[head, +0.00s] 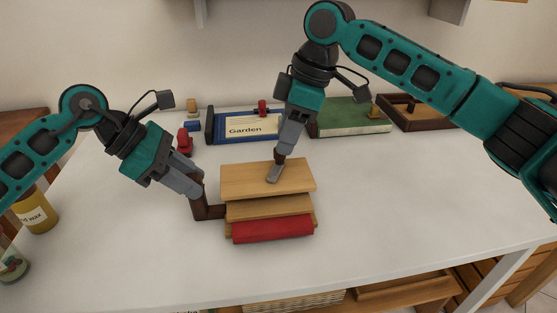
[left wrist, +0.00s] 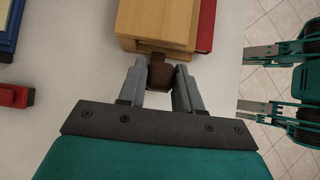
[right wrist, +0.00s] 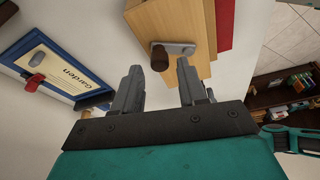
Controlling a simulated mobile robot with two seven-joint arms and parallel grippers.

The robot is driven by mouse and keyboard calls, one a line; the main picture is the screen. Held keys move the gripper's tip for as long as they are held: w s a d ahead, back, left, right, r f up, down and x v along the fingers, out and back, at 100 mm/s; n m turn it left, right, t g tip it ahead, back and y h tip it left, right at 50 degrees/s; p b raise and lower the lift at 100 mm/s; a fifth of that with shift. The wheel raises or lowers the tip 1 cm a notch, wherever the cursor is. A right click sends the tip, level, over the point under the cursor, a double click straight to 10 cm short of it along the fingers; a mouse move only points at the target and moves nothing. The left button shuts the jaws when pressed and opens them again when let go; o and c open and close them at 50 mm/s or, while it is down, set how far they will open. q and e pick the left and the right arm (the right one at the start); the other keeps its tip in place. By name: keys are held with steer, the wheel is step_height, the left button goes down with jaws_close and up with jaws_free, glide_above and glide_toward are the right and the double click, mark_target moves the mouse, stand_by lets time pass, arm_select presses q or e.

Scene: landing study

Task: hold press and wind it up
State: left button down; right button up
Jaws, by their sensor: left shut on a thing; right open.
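The wooden press (head: 240,183) stands on the white table, with stacked boards and a red piece (head: 272,229) at its lower front. A dark brown handle (head: 204,212) sticks out at its left side. My left gripper (head: 199,193) is shut on this handle, which also shows between its fingers in the left wrist view (left wrist: 161,76). On the top board lies a grey crank arm (head: 273,175) with an upright brown knob (right wrist: 159,58). My right gripper (right wrist: 158,72) is open above the crank, with the knob between or just beyond its fingertips; contact is unclear.
Behind the press are a blue-framed "Garden" board (head: 250,127), a green book (head: 352,117) and a brown tray (head: 425,112). Small red pieces (head: 184,141) stand at back left. Jars (head: 38,212) stand at the far left. The table right of the press is clear.

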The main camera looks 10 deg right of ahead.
mark_target(289, 171)
steer(key=shift+x, duration=1.3)
jaws_close()
steer(key=shift+s+f, duration=0.1)
steer(key=m, duration=0.1)
steer(key=s+d+m, duration=0.1)
steer(key=m, duration=0.1)
steer(key=shift+f+t, duration=0.15)
steer(key=shift+t, duration=0.25)
steer(key=m, duration=0.1)
steer(key=s+m, duration=0.1)
steer(key=m, duration=0.1)
steer(key=m+t+h, duration=0.1)
steer(key=m, duration=0.1)
steer(key=shift+s+d, duration=0.25)
steer(key=shift+d, duration=0.15)
